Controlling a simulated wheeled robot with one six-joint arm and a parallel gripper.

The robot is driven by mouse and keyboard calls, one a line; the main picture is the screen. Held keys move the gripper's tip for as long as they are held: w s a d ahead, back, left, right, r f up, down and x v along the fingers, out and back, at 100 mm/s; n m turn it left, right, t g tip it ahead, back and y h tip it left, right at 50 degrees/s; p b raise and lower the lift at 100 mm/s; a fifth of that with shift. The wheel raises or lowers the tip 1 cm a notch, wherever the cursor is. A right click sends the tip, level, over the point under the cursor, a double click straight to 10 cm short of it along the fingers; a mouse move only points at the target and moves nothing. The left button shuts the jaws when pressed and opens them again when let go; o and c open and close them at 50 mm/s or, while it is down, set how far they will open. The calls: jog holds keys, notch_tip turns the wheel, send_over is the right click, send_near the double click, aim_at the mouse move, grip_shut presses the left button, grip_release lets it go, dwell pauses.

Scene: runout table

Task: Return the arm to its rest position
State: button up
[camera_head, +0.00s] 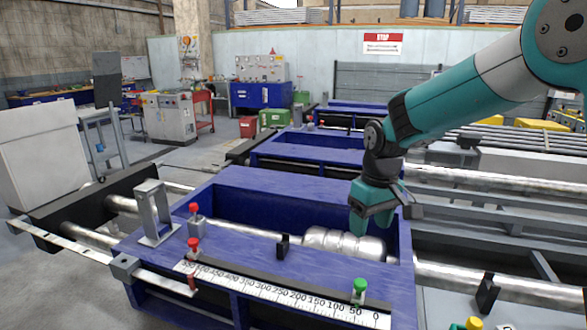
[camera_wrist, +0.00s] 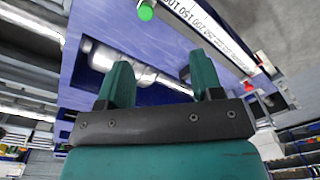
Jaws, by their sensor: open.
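My teal arm comes in from the upper right in the head view. My gripper (camera_head: 374,213) hangs above the right part of the blue runout table (camera_head: 275,190), close to a shiny metal cylinder (camera_head: 335,241) lying in the table's trough. In the wrist view my gripper (camera_wrist: 160,80) has its two teal fingers wide apart with nothing held between them. The cylinder (camera_wrist: 102,56) shows in the wrist view beyond the left finger, apart from the jaws as far as I can tell. Part of the cylinder is hidden behind my gripper in the head view.
A ruler scale (camera_head: 282,296) runs along the table's front edge. Red knobs (camera_head: 193,244) and a green knob (camera_head: 360,285) stand up near it. A grey metal bracket (camera_head: 156,212) stands at the table's left. Long metal bars (camera_head: 500,284) extend right. Open space lies above the table.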

jog(key=s+a+r+y, duration=0.1)
jog(key=s+r, duration=0.1)
jog(key=s, duration=0.7)
jog(key=s+a+r+n+y, duration=0.1)
jog(key=s+a+r, duration=0.1)
jog(key=s, duration=0.8)
jog(key=s+a+r+n+y, duration=0.1)
jog(key=s+r, duration=0.1)
jog(key=s, duration=0.8)
jog(key=shift+a+r+y, duration=0.15)
jog(key=shift+r+y, duration=0.15)
jog(key=shift+r, duration=0.05)
